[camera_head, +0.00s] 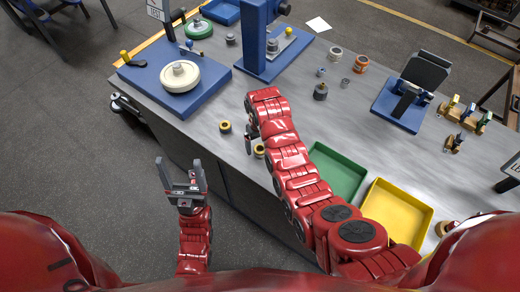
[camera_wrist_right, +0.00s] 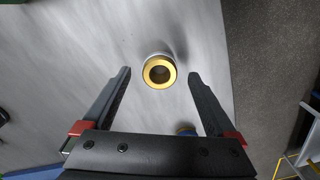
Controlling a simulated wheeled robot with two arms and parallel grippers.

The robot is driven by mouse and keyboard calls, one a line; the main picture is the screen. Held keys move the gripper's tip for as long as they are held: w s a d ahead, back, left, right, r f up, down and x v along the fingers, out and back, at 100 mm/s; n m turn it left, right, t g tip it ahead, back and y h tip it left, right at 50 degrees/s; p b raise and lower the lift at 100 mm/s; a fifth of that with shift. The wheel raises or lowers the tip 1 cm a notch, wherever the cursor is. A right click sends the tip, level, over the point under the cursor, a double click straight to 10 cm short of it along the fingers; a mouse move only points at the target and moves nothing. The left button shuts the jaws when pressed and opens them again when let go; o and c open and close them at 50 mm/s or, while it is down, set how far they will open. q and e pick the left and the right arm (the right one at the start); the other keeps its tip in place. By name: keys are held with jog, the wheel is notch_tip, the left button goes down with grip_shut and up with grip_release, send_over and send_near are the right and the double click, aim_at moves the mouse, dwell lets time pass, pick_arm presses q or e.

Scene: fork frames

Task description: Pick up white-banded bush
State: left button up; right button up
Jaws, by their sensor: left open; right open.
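The white-banded bush (camera_wrist_right: 158,70), with a gold ring top and a pale band below it, stands upright on the grey table in the right wrist view. It appears between the tips of my open right gripper (camera_wrist_right: 160,75), with gaps on both sides; its height below them is unclear. In the head view this seems to be the bush (camera_head: 259,151) near the table's front edge, partly hidden by my right arm. My right gripper (camera_head: 250,138) is partly hidden there too. My left gripper (camera_head: 179,166) is open and empty, off the table's front edge.
A second bush (camera_head: 225,127) stands close by; one with some blue shows partly behind the gripper in the wrist view (camera_wrist_right: 187,129). A green tray (camera_head: 335,170) and yellow tray (camera_head: 398,210) lie to the right. A blue fixture (camera_head: 175,85) stands at the left.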

jog(key=shift+f+p, duration=0.4)
jog(key=shift+f, duration=0.9)
jog(key=shift+c, duration=0.4)
grip_shut()
